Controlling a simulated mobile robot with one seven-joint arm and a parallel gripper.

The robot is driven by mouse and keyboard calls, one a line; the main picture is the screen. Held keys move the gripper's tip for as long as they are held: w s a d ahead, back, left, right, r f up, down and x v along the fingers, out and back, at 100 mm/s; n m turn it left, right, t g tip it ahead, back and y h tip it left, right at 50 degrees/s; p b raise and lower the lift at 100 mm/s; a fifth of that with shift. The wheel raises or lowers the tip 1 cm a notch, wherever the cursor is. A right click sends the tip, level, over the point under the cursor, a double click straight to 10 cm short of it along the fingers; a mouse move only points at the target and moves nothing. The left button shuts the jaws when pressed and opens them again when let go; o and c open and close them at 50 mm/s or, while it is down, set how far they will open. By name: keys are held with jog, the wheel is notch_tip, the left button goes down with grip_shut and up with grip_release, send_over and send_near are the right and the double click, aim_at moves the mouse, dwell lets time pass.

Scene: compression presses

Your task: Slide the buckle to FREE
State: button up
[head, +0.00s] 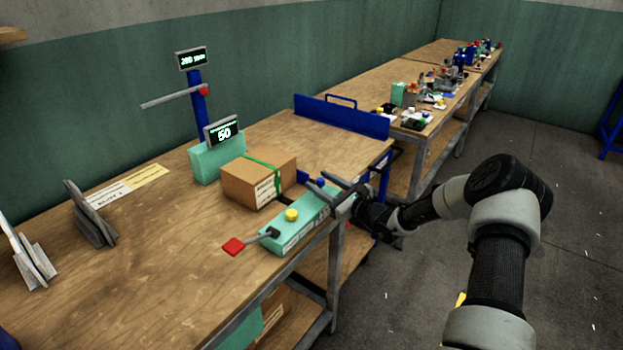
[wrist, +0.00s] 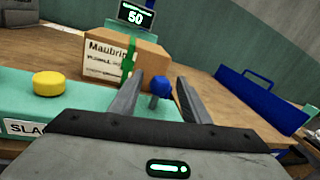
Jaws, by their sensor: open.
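A teal control box (head: 302,222) sits at the bench's front edge. On it is a blue knob (head: 320,182) on a short grey stem, which may be the buckle's slider; the knob also shows in the wrist view (wrist: 162,87). My gripper (head: 336,181) is open over the right end of the box. In the wrist view its two fingers stand left and right of the knob, with visible gaps. A cardboard box (head: 258,180) with a green strap (head: 264,164) stands behind. I cannot read any FREE mark.
A yellow button (head: 291,214) and a red-handled lever (head: 234,246) are on the teal box left of my gripper. A display reading 50 (head: 222,132) stands behind the carton. A blue guard plate (head: 340,116) is at the back right.

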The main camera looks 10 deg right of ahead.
jog(key=shift+x, duration=2.25)
jog(key=shift+c, duration=0.3)
grip_shut()
